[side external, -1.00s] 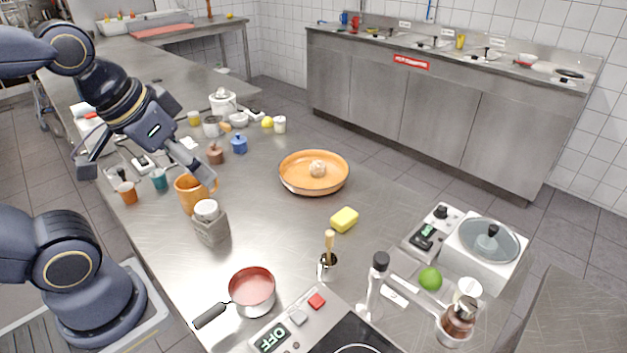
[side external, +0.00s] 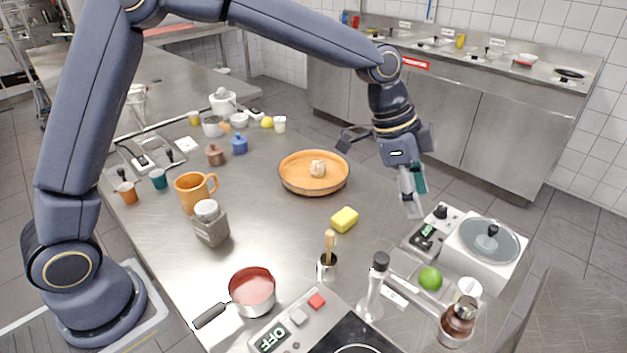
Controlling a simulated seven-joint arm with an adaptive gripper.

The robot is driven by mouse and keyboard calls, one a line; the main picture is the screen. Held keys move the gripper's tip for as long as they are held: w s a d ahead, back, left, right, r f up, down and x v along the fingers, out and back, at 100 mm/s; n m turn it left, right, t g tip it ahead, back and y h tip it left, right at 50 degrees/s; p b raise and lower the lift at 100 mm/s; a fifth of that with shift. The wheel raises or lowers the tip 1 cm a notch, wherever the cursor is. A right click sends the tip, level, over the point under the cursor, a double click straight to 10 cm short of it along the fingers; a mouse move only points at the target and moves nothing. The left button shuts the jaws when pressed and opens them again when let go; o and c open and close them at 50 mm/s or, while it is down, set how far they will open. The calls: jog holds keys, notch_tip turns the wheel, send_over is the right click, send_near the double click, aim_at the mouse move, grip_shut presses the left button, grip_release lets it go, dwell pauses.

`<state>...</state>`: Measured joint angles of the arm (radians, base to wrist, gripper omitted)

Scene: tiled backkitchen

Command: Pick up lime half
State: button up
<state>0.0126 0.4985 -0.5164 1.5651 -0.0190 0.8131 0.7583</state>
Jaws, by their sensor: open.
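The lime (side external: 430,278) is a round green piece at the lower right of the side external view. It lies between the pan cooker and the tall clear mill, and I cannot tell from here whether it is a half. My gripper (side external: 377,182) is open, with its fingers spread wide and nothing seen between them. It hangs above the counter, to the right of the orange pan and up and left of the lime in the picture, clear of it.
A cooker with a glass lid (side external: 490,243) stands right of the lime. A yellow sponge (side external: 344,219) and an orange pan (side external: 314,188) lie further left.

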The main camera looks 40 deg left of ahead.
aim_at(429, 270)
jog(key=x, duration=1.2)
jog(key=s+x, duration=0.1)
jog(key=x, duration=0.5)
jog(key=shift+a+f, duration=0.25)
jog(key=shift+a, duration=0.1)
jog(key=shift+c, duration=0.3)
jog(key=c, duration=0.8)
jog(key=shift+o, duration=0.2)
jog(key=shift+r, duration=0.1)
